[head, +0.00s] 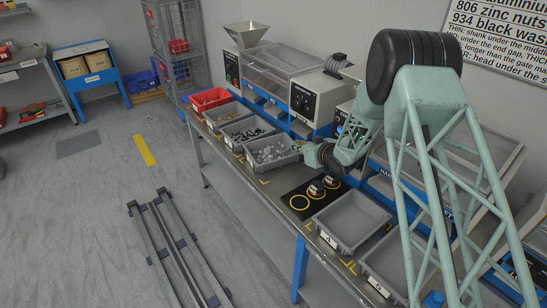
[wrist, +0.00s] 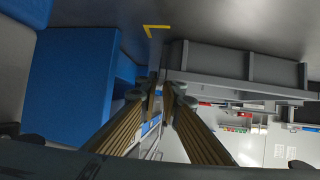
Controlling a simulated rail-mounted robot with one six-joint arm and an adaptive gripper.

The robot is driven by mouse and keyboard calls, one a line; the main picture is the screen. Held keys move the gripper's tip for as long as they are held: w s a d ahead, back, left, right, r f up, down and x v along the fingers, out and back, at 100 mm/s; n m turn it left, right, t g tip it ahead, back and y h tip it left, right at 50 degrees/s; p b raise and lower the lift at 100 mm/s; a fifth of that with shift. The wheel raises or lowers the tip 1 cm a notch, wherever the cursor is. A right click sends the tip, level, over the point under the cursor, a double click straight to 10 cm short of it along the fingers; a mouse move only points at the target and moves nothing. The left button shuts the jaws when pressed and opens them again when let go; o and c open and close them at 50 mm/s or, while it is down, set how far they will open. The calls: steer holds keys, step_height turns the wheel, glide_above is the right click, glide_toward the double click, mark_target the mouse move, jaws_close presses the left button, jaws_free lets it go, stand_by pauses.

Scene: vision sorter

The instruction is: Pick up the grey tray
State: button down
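Several grey trays stand in a row on the workbench in the head view. One empty tray (head: 349,228) carries an "A" label, and another empty tray (head: 372,267) is at its right. A grey tray of pale parts (head: 283,161) is left of the black mat. My gripper, mostly hidden by its dark wrist, is low beside that filled tray. In the wrist view my gripper (wrist: 160,88) shows two long fingers with a narrow gap between them, so it looks open. A ribbed grey tray-like wall (wrist: 235,66) is close to the fingertips; contact cannot be told.
A black mat (head: 306,208) with yellow rings and small round pieces lies between the filled and empty trays. A red bin (head: 210,100) and trays of dark parts are farther left. Machines (head: 318,97) line the bench's back. A floor rail (head: 172,250) runs in front.

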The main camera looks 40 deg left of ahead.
steer(key=shift+s+r, duration=0.1)
steer(key=shift+r, duration=0.15)
stand_by(0.3)
steer(key=shift+s+r+p, duration=0.1)
steer(key=shift+r+p, duration=0.25)
steer(key=shift+r, duration=0.15)
step_height(320, 180, up, 6)
steer(key=p, duration=0.2)
steer(key=s+a+p, duration=0.1)
steer(key=s+a, duration=0.2)
steer(key=s, duration=1.6)
steer(key=shift+s+f, duration=0.2)
steer(key=shift+w+r, duration=0.1)
steer(key=shift+r, duration=0.05)
